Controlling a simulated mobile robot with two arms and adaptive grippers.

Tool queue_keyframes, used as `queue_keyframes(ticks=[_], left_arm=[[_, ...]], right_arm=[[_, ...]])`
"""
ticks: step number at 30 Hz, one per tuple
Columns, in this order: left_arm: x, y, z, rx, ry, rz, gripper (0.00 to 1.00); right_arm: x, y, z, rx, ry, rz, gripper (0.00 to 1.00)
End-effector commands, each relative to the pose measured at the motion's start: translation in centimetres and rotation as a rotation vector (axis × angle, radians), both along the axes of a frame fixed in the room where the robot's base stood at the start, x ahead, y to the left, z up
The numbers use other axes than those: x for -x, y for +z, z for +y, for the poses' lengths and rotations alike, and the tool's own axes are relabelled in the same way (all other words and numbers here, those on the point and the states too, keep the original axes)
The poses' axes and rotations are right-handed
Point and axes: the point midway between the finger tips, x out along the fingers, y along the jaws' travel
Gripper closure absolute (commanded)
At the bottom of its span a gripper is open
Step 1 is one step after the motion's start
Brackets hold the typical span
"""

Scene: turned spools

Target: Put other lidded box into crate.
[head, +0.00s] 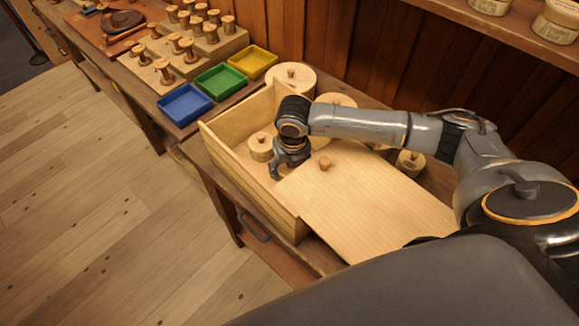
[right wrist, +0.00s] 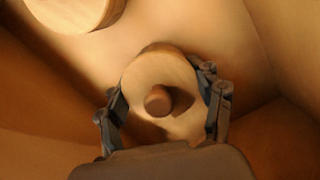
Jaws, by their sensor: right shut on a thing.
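The wooden crate (head: 219,150) stands on the bench, with its flat lid board (head: 365,205) lying slantwise over its right part; a small knob (head: 325,163) is on the board. A round lidded box (head: 260,148) sits inside the crate at the left and shows at the top left of the right wrist view (right wrist: 75,8). My right gripper (head: 281,172) reaches down into the open part of the crate. In the right wrist view its fingers close on the sides of another round lidded box (right wrist: 160,72) with a knob. The head view hides that box. I cannot tell whether it touches the crate floor. My left gripper is out of view.
More round lidded boxes stand behind the crate (head: 291,76) and to its right (head: 410,162). Blue (head: 185,104), green (head: 221,81) and yellow (head: 252,62) trays lie left of the crate, near a stepped rack of spools (head: 190,60). A shelf (head: 500,28) overhangs the back right.

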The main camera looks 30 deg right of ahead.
Motion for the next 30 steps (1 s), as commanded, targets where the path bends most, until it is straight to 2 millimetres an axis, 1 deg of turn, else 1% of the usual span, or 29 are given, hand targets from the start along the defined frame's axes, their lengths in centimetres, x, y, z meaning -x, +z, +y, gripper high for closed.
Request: queue_keyframes(ticks=[3, 4, 5, 6, 7, 16, 20, 23, 30], left_arm=[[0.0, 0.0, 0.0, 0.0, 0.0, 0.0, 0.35], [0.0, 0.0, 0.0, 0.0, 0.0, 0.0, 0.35], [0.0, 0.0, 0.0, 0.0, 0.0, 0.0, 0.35], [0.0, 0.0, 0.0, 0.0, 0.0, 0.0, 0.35], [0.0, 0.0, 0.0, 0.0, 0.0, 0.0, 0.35], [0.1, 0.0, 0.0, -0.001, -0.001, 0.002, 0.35], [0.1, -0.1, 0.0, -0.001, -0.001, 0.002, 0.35], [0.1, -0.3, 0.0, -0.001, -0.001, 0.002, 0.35], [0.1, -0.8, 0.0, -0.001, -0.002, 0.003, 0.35]], right_arm=[[0.0, -0.3, 0.0, 0.0, 0.0, 0.0, 0.68], [0.0, -0.3, 0.0, -0.001, 0.0, 0.0, 0.29], [0.0, -0.3, 0.0, -0.001, 0.0, 0.0, 0.22], [0.0, -0.3, 0.0, -0.001, 0.0, 0.0, 0.14], [0.0, -0.3, 0.0, -0.001, 0.0, 0.0, 0.11], [0.0, -0.2, 0.0, 0.0, -0.001, 0.0, 0.11], [0.0, 0.5, 0.0, -0.001, -0.001, -0.002, 0.11], [0.1, 1.9, 0.1, -0.002, -0.001, -0.003, 0.11], [0.7, 7.1, 0.2, -0.002, -0.001, -0.005, 0.11]])
